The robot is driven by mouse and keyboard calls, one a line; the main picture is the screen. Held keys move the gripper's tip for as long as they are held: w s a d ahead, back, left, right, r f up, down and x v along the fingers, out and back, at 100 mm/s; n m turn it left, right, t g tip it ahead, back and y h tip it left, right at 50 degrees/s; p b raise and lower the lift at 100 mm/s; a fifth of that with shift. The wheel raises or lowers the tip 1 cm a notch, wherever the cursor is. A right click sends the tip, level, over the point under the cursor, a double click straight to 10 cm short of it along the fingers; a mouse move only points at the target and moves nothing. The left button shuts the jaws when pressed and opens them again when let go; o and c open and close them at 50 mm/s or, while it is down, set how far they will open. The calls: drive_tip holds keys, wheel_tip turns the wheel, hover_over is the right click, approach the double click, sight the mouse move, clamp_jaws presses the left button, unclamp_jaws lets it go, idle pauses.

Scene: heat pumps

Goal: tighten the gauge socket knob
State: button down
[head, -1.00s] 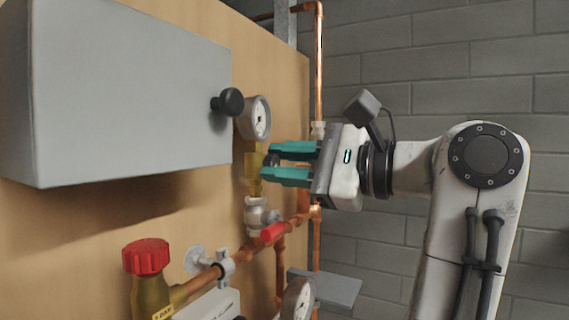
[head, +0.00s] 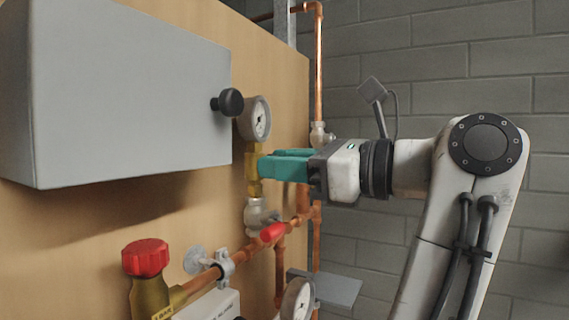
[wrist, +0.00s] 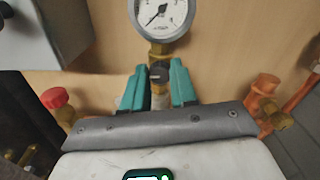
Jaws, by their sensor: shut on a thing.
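The gauge socket (head: 253,167) is a brass fitting below a round pressure gauge (head: 258,119) on the wooden board. In the wrist view the gauge (wrist: 163,17) stands straight above the socket. A small dark knob (wrist: 158,71) on the socket sits between my teal fingers. My gripper (head: 268,167) is shut on this knob, with one finger on each side of it; the fingers also show in the wrist view (wrist: 159,84). In the head view the fingers hide the knob.
A grey box (head: 130,90) with a black knob (head: 229,102) stands out at the upper left. Below are a red-handled valve (head: 272,232), copper pipes, a red cap (head: 146,257) and a second gauge (head: 298,299). A block wall is behind my arm.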

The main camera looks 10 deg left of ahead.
drive_tip(key=shift+w+f, duration=0.1)
drive_tip(key=shift+f, duration=0.1)
idle(0.4)
drive_tip(key=c, duration=0.9)
unclamp_jaws()
drive_tip(key=shift+r, duration=0.1)
drive_tip(key=shift+d, duration=0.15)
drive_tip(key=shift+b+v, duration=1.75)
drive_tip(key=shift+v, duration=3.6)
